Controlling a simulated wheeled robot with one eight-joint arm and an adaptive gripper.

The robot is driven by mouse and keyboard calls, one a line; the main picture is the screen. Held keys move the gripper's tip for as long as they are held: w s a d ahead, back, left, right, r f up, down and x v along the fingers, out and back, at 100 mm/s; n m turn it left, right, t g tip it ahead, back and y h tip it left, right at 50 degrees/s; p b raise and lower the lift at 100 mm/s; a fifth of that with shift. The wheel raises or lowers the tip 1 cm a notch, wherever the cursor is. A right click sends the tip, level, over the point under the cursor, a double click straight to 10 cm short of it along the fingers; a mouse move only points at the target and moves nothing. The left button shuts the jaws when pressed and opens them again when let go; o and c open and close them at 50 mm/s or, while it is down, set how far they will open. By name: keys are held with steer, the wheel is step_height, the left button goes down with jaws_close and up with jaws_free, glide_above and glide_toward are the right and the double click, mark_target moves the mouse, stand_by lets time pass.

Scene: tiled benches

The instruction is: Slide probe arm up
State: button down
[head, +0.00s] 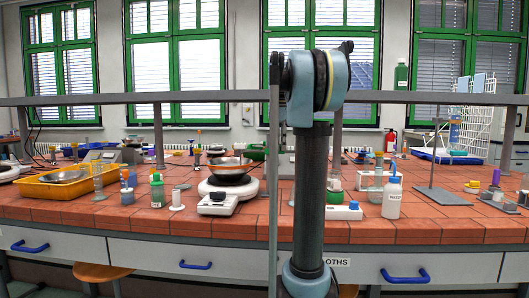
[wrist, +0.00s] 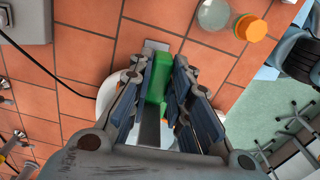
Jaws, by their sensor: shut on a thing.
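In the wrist view my gripper (wrist: 159,70) has its two dark-padded fingers on either side of a green block (wrist: 158,78) and is shut on it. I take this green block for the probe arm or its slider; its full shape is hidden by the fingers. A grey upright bar or plate (wrist: 151,128) shows between the fingers below the green block. A pale rounded base (wrist: 106,94) shows beside and under the left finger. In the head view my arm stands in front of this spot, and the gripper's grip on the block cannot be made out there.
A clear jar (wrist: 213,14) and an orange-lidded jar (wrist: 252,27) stand near the fingers. In the head view a metal pan (head: 229,163) sits on a white hotplate, with a white wash bottle (head: 392,197) to the right. Red tiles (head: 150,222) are bare at the front edge.

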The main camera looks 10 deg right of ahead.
steer(key=shift+w+r, duration=0.1)
steer(key=shift+r, duration=1.2)
steer(key=c, duration=1.4)
jaws_free()
step_height(320, 180, up, 15)
